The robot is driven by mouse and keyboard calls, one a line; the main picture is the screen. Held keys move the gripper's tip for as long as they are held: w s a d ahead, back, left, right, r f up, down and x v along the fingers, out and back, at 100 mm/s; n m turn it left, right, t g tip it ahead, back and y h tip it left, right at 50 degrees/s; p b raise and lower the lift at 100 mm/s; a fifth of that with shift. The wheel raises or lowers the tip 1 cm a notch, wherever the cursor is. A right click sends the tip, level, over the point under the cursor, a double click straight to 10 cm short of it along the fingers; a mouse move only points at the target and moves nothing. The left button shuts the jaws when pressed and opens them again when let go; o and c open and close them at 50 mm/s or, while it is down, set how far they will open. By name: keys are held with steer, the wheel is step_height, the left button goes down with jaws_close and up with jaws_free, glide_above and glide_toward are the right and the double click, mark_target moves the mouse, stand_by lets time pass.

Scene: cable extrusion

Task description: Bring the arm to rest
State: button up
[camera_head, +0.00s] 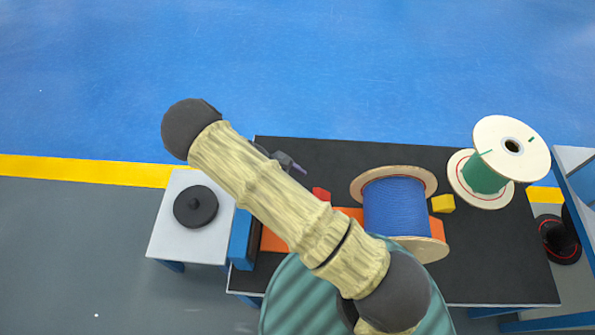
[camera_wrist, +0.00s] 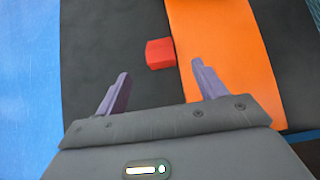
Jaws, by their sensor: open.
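My gripper (camera_wrist: 158,88) shows in the wrist view with its two purple fingers spread apart and nothing between them. The red block also shows in the head view (camera_head: 321,194), partly hidden by my arm.
A blue cable spool (camera_head: 397,207) lies on an orange strip (camera_head: 272,240). A yellow block (camera_head: 443,203) and a green spool (camera_head: 486,172) are to its right. A small white table (camera_head: 165,235) with a black disc (camera_head: 195,206) stands at left. Blue floor beyond is clear.

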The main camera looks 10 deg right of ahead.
steer(key=shift+w+a+r, duration=0.15)
steer(key=shift+w+a, duration=0.05)
steer(key=shift+a, duration=0.35)
steer(key=shift+r, duration=0.1)
steer(key=s+d+r+m+t+y+p, duration=0.1)
steer(key=s+d+r+m+y, duration=0.3)
steer(key=r, duration=0.6)
steer(key=s+d+r+m+t+y, duration=0.2)
steer(key=d+r+m, duration=0.1)
steer(key=r+m, duration=0.5)
steer(key=s+d+r+m+t+y+p, duration=0.1)
steer(key=s+d+r+m+y, duration=0.25)
steer(key=r, duration=0.75)
step_height(320, 180, up, 16)
steer(key=p, duration=1.6)
steer(key=shift+w+d+r+p, duration=0.15)
steer(key=shift+w+d+p, duration=0.15)
steer(key=shift+p, duration=0.05)
steer(key=shift+h, duration=0.25)
